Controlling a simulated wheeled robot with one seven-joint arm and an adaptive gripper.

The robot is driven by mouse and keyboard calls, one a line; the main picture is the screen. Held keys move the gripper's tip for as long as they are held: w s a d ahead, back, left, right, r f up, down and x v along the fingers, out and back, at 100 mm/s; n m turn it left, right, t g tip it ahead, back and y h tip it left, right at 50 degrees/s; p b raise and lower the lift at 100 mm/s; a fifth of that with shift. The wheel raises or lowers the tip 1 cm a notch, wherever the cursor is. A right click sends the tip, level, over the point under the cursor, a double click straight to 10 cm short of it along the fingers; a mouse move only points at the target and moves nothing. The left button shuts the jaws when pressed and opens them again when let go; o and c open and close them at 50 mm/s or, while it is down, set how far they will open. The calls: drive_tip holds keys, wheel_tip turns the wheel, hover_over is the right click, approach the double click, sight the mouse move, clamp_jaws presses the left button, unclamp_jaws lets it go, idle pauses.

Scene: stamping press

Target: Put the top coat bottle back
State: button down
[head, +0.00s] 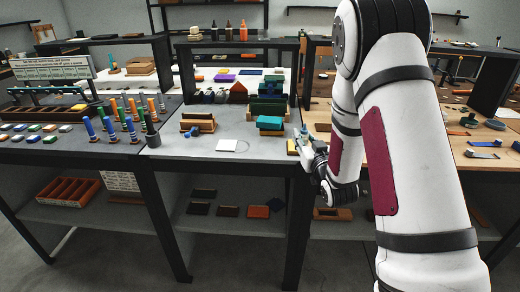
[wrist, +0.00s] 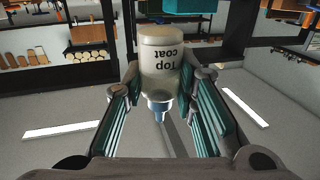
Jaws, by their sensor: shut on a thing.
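The top coat bottle (wrist: 162,62) is a pale bottle with a blue-grey narrow end, and its "Top coat" label reads upside down in the wrist view. My gripper (wrist: 161,88) is shut on it, with teal-padded fingers on both sides. In the head view my gripper (head: 304,142) is low at the right edge of the grey middle bench; the bottle is too small there to make out clearly.
Several upright coloured-handled tools (head: 125,118) stand on the left bench. Dark bottles and an orange bottle (head: 243,31) stand on a raised shelf at the back. The bench's front middle is mostly clear.

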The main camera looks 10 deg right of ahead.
drive_tip(key=w+a, duration=0.3)
drive_tip(key=w+a+f, duration=0.1)
drive_tip(key=w+a, duration=0.2)
drive_tip(key=a, duration=0.1)
drive_tip(key=w+a, duration=0.3)
drive_tip(key=a, duration=0.1)
drive_tip(key=shift+w+f, duration=0.2)
drive_tip(key=shift+w, duration=0.2)
drive_tip(key=f, duration=0.3)
drive_tip(key=shift+w+a, duration=0.3)
drive_tip(key=shift+a, duration=0.1)
drive_tip(key=shift+f, duration=0.25)
drive_tip(key=shift+f, duration=0.15)
drive_tip(key=c, duration=1.3)
unclamp_jaws()
